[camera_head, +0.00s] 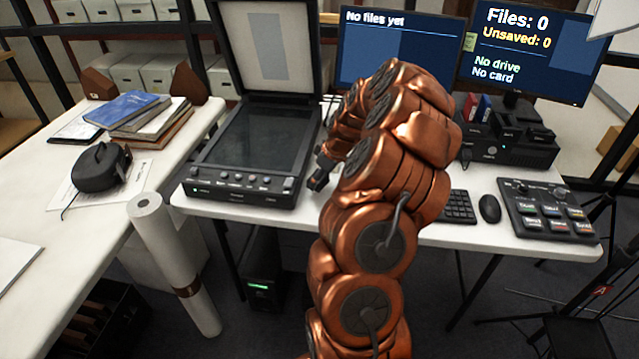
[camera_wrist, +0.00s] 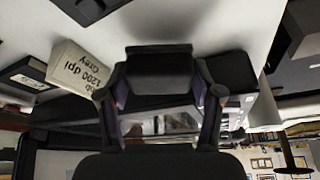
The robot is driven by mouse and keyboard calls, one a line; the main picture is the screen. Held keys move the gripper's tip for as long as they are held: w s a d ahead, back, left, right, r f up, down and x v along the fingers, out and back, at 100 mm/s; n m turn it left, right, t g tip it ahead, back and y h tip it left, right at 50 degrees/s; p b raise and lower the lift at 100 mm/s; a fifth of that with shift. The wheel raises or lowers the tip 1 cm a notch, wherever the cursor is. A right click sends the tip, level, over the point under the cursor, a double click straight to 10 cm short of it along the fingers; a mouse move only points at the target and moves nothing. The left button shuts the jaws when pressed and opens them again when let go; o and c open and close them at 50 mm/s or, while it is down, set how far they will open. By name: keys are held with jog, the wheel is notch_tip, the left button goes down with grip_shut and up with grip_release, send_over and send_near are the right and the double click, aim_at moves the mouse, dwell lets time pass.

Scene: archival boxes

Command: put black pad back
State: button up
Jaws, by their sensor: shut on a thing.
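My gripper (camera_wrist: 160,92) is shut on a dark, flat-faced block, which looks like the black pad (camera_wrist: 158,70); its edges merge with the dark fingers in the wrist view. In the head view my gripper (camera_head: 321,170) is at the right front corner of the flatbed scanner (camera_head: 250,140), above the white desk, mostly hidden by my copper arm. The held pad cannot be made out there. The scanner lid is raised. Another dark block (camera_wrist: 230,72) shows right of the fingers in the wrist view; I cannot tell what it is.
A card reading "1200 dpi Grey" (camera_wrist: 82,70) lies near the gripper. A keyboard (camera_head: 458,207), a mouse (camera_head: 489,208) and a button panel (camera_head: 548,212) are on the right. Two monitors (camera_head: 400,50) stand behind. The left table holds books (camera_head: 135,112) and a black corded device (camera_head: 101,167).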

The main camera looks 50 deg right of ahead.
jog(key=shift+f+p, duration=0.3)
jog(key=shift+f, duration=1.1)
jog(key=shift+f, duration=0.15)
jog(key=o, duration=1.1)
